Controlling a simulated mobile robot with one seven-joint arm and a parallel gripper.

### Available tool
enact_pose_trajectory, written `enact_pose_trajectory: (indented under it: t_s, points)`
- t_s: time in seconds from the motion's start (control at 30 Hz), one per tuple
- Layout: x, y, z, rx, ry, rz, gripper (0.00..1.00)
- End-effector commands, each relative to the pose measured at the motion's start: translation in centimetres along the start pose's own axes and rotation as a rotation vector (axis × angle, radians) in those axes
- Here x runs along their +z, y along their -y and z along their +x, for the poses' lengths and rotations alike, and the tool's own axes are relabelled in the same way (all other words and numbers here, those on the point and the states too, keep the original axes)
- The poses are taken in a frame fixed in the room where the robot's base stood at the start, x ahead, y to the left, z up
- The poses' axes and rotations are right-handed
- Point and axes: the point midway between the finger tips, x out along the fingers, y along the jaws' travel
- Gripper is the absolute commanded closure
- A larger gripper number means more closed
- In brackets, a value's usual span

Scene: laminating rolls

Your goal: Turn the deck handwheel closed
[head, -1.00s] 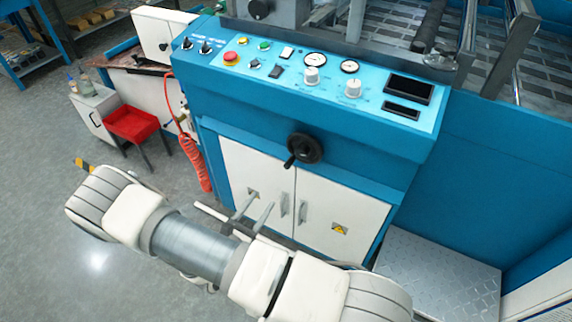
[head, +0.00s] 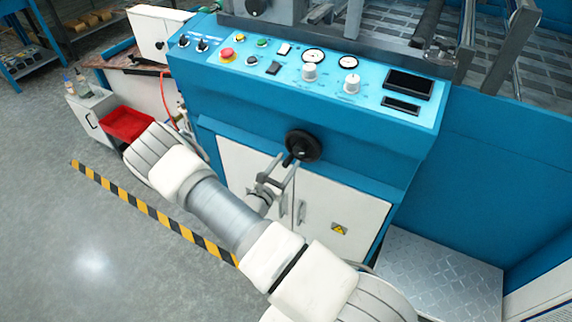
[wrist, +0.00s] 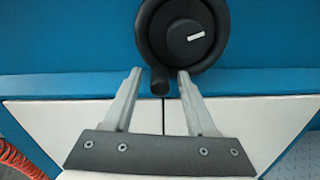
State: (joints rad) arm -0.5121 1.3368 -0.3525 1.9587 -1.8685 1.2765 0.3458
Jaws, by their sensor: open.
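The black deck handwheel (head: 303,146) is on the blue front of the machine, below the control panel. In the wrist view the handwheel (wrist: 182,36) fills the top middle, with a pale mark on its hub. Its handle knob (wrist: 160,80) points down at the lower left of the rim. My gripper (head: 281,156) is open, just below and left of the wheel. In the wrist view my gripper (wrist: 159,73) has one finger on each side of the knob; whether either finger touches it I cannot tell.
The control panel (head: 310,75) with knobs, gauges and a red button is above the wheel. White cabinet doors (head: 330,205) are below it. A red bin (head: 127,124) and hose are at left. A metal step plate (head: 440,275) is at lower right.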

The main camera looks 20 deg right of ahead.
Motion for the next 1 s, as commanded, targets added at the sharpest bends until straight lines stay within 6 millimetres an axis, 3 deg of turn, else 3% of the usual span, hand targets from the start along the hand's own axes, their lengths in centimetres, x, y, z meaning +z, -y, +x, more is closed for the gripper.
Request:
enact_pose_trajectory:
  t_s: [0.23, 0.53, 1.0]
  points:
    - [0.02, 0.0, 0.07, 0.0, 0.0, 0.0, 0.45]
    - [0.01, 0.01, 0.04, 0.0, 0.0, 0.0, 0.99]
    - [0.13, -0.2, 0.02, 0.0, 0.0, 0.039, 1.0]
